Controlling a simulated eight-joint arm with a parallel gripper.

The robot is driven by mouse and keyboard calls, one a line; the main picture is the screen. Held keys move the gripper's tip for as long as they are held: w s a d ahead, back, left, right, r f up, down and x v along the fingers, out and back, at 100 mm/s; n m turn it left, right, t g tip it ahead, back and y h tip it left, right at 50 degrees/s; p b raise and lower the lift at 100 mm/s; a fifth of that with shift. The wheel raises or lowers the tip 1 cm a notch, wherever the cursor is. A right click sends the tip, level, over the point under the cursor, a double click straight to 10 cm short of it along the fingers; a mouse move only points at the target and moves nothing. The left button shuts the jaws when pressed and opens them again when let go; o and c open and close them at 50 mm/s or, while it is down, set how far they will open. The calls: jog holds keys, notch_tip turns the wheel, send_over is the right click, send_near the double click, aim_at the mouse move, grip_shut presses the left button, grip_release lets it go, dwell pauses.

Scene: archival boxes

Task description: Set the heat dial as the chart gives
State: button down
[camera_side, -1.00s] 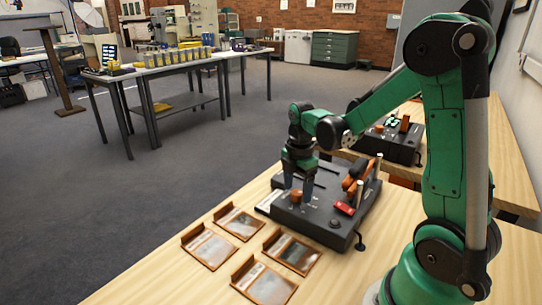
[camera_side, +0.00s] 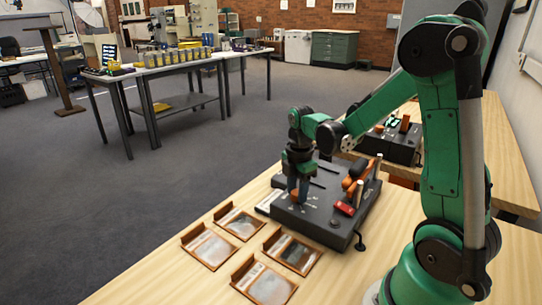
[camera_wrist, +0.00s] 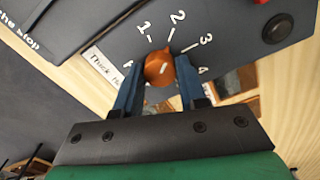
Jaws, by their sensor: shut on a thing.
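The orange-brown dial (camera_wrist: 158,68) sits on the dark machine panel (camera_wrist: 235,30), with white numbers 1, 2, 3 and 4 around it. A further mark at its left is hard to read. A pale line shows on the dial's face, but its exact setting is unclear. My gripper (camera_wrist: 158,78) is shut on the dial, a blue finger on each side. In the side view my gripper (camera_side: 298,198) is down on the machine (camera_side: 318,222) and mostly hides the dial. A white label (camera_wrist: 103,66) starting "Thick" lies beside the dial, partly hidden by a finger.
Several wood-edged trays (camera_side: 207,248) lie on the table in front of the machine. A red part (camera_side: 344,208) and an orange-handled lever (camera_side: 356,177) stand at the machine's right. Another dark machine (camera_side: 394,146) is on the table behind.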

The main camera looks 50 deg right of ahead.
aim_at(297, 192)
jog(key=m, duration=0.3)
jog(key=shift+m, duration=2.1)
jog(key=shift+c, duration=2.4)
grip_release()
jog(key=shift+r, duration=0.1)
jog(key=shift+r, duration=2.7)
